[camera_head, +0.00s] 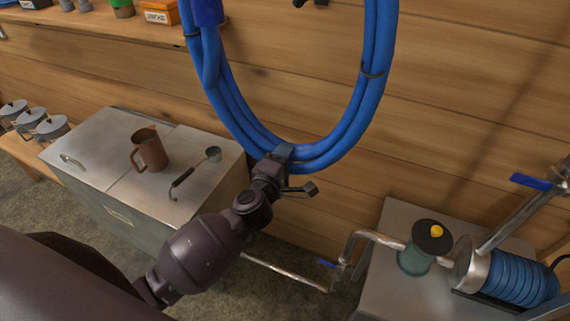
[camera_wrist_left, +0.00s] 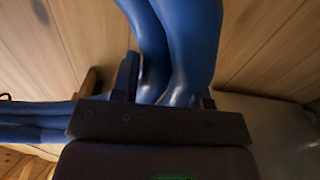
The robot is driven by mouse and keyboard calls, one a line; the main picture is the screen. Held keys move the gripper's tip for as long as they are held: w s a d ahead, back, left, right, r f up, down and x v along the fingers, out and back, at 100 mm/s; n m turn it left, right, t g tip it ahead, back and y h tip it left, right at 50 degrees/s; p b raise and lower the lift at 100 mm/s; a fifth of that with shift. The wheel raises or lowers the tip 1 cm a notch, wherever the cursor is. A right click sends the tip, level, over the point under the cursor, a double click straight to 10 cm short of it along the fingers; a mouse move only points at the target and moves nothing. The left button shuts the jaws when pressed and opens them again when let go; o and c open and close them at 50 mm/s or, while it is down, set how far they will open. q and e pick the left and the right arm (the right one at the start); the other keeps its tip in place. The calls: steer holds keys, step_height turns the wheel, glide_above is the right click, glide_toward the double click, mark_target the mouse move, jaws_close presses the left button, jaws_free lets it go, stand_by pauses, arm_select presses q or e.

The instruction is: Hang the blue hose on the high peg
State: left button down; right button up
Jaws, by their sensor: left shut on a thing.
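The blue hose (camera_head: 236,112) is a coil of several turns, bound with dark ties, in front of the plank wall. Its top runs out of the head view. My left gripper (camera_head: 284,160) is shut on the bottom of the loop. In the left wrist view the blue strands (camera_wrist_left: 178,60) pass between the fingers of my left gripper (camera_wrist_left: 165,98). A small dark fitting (camera_head: 310,3) shows at the top edge, inside the loop; I cannot tell whether it is the high peg. My right gripper is not in view.
A metal chest (camera_head: 100,150) at left carries a brown jug (camera_head: 149,150) and a ladle (camera_head: 195,172). A shelf (camera_head: 130,30) with small boxes is at upper left.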

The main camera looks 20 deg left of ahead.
arm_select(q)
steer(key=shift+s+r, duration=0.1)
steer(key=shift+r, duration=4.45)
